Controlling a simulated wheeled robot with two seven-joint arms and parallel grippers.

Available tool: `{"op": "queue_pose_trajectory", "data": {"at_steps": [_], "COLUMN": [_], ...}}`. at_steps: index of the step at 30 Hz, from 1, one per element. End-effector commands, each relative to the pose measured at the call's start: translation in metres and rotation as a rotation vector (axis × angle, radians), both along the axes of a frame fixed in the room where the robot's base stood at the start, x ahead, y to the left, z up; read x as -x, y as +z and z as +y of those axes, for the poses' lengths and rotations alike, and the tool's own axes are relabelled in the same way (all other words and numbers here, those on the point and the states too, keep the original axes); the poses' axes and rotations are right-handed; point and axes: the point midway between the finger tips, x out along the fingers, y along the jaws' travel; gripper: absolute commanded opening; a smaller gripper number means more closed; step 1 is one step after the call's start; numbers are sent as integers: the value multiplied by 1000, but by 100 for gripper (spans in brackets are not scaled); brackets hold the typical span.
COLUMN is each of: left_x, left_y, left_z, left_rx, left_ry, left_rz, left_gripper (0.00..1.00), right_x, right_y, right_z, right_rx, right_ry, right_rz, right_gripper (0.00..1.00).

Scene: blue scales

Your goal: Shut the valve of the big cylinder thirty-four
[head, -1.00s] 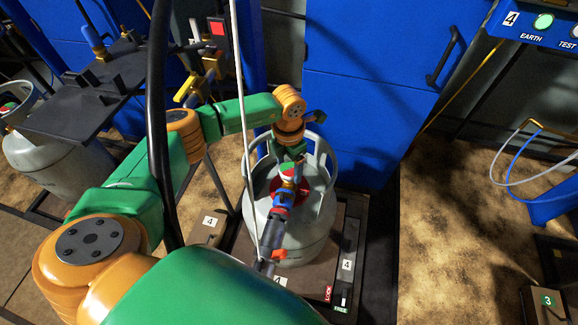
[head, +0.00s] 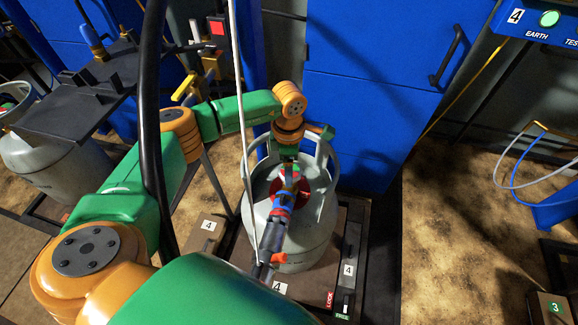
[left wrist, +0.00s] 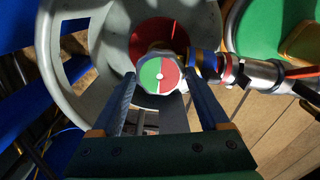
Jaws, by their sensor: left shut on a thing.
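The big grey cylinder (head: 315,235) stands upright on a scale inside its open collar, in the middle of the head view. No number thirty-four is readable on it. Its valve knob (left wrist: 160,74), half green and half red on top, sits above a red disc (left wrist: 150,38) in the left wrist view. My left gripper (head: 288,172) reaches down inside the collar from above. In the left wrist view its two fingers (left wrist: 160,90) stand on either side of the knob, shut on it. In the head view the gripper mostly hides the knob. My right gripper is not in view.
A coupling with blue and red bands (head: 280,205) runs from the valve toward me, with an orange lever (head: 279,258). The scale (head: 312,285) bears 4 labels and LOCK and FREE marks. A blue cabinet (head: 375,110) stands behind. Another grey cylinder (head: 55,165) stands left.

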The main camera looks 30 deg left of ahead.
Motion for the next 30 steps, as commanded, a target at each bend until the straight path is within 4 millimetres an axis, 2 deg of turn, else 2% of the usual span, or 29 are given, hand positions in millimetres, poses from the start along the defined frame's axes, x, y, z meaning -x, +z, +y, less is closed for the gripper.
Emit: {"op": "queue_pose_trajectory", "data": {"at_steps": [16, 17, 18, 19, 26, 30], "left_x": [0, 0, 0, 0, 0, -1], "left_y": [0, 0, 0, 0, 3, 31], "left_z": [0, 0, 0, 0, 0, 1], "left_rx": [-1, -1, -1, -1, -1, 0], "left_ry": [-20, -20, -20, -19, -19, -18], "left_rz": [2, 2, 2, 2, 0, -4], "left_gripper": [23, 86, 97, 100, 100, 100], "right_x": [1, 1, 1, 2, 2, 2], "right_y": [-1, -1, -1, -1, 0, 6], "right_z": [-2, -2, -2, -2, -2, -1], "right_rx": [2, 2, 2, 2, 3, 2], "right_ry": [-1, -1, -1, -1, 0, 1], "right_rz": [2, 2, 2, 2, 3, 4], "right_gripper": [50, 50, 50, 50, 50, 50]}}
